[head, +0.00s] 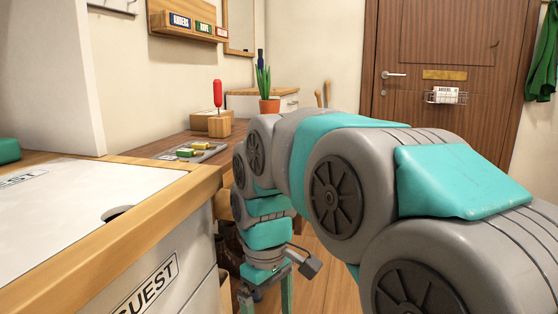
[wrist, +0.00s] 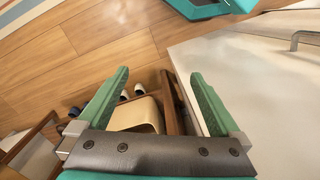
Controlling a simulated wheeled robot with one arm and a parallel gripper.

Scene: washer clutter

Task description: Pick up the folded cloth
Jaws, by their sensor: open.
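I cannot make out a folded cloth for certain in either view. A teal-green item (head: 8,150) is cut off at the left edge of the head view; I cannot tell whether it is cloth. My gripper (head: 265,296) hangs low, fingers downward, right of the white-topped cabinet. In the wrist view my gripper (wrist: 160,74) is open, with two green fingers wide apart and nothing held between them. Below and between the fingers shows a tan curved object (wrist: 136,116), partly hidden by the gripper.
The white-topped cabinet (head: 95,195) with wooden edging is close on the left. Behind it a wooden bench (head: 160,148) holds a tray (head: 215,150) with coloured pieces and a red-handled tool (head: 217,95). A potted plant (head: 269,104) stands farther back.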

